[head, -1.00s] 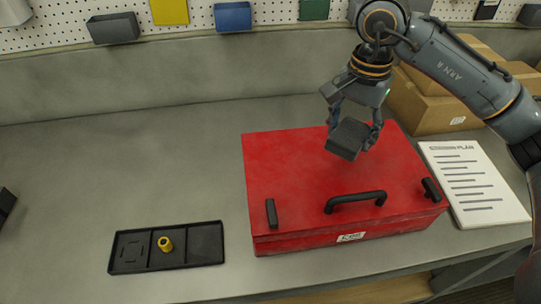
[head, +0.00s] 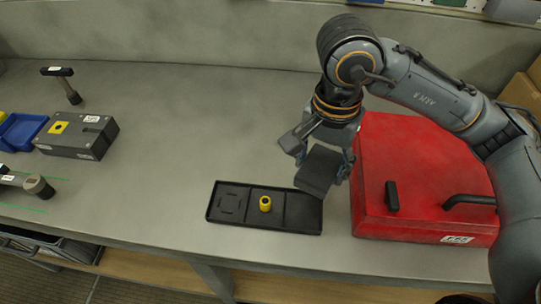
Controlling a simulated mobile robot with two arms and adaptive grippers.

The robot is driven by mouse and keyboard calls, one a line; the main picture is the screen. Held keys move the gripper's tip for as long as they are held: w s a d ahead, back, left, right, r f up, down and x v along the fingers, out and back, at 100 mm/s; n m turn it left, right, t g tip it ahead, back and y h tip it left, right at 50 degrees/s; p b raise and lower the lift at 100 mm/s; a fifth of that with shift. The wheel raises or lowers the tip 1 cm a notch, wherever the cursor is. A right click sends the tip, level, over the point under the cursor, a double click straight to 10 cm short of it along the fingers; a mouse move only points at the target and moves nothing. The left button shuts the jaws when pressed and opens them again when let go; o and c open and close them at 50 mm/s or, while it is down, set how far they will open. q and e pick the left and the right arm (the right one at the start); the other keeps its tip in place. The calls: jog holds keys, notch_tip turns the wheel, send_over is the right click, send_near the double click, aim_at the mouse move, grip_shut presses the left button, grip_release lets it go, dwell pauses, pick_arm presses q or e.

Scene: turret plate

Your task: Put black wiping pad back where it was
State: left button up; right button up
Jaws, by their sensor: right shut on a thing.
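The black wiping pad (head: 319,170) is a dark, flat block held tilted in my right gripper (head: 317,160). The gripper is shut on it. In the head view the pad appears in front of the right end of a black tray (head: 237,220) and left of the red box. I cannot tell whether it touches the tray. The tray has three sections: the left one has a square outline, the middle one holds a yellow ring-shaped piece (head: 265,204), and the right one looks empty where visible. The pad hides the tray's far right corner. My left gripper is not in view.
A red case (head: 420,160) with black handles stands at right, partly behind my arm. At left are a grey block with a yellow mark (head: 78,136), a blue bin (head: 22,130) and a hammer (head: 62,82). The bench between them and the tray is clear.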

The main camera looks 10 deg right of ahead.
jog(key=w+f+p, duration=0.1)
jog(key=w+f, duration=0.2)
jog(key=w, duration=0.1)
jog(key=w+f+p, duration=0.2)
jog(key=w+f, duration=0.1)
jog(key=w, duration=0.1)
jog(key=w+d+f+p, duration=0.1)
jog(key=w+f, duration=0.2)
jog(key=w, duration=0.2)
jog(key=shift+w+f, duration=0.15)
jog(key=shift+f, duration=0.05)
jog(key=f+p, duration=0.2)
jog(key=f, duration=0.1)
jog(key=shift+w+p, duration=0.2)
jog(key=shift+p, duration=0.15)
jog(key=shift+f, duration=0.25)
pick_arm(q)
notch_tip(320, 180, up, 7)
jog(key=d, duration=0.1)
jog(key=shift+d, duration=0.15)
pick_arm(e)
jog(key=shift+f, duration=0.1)
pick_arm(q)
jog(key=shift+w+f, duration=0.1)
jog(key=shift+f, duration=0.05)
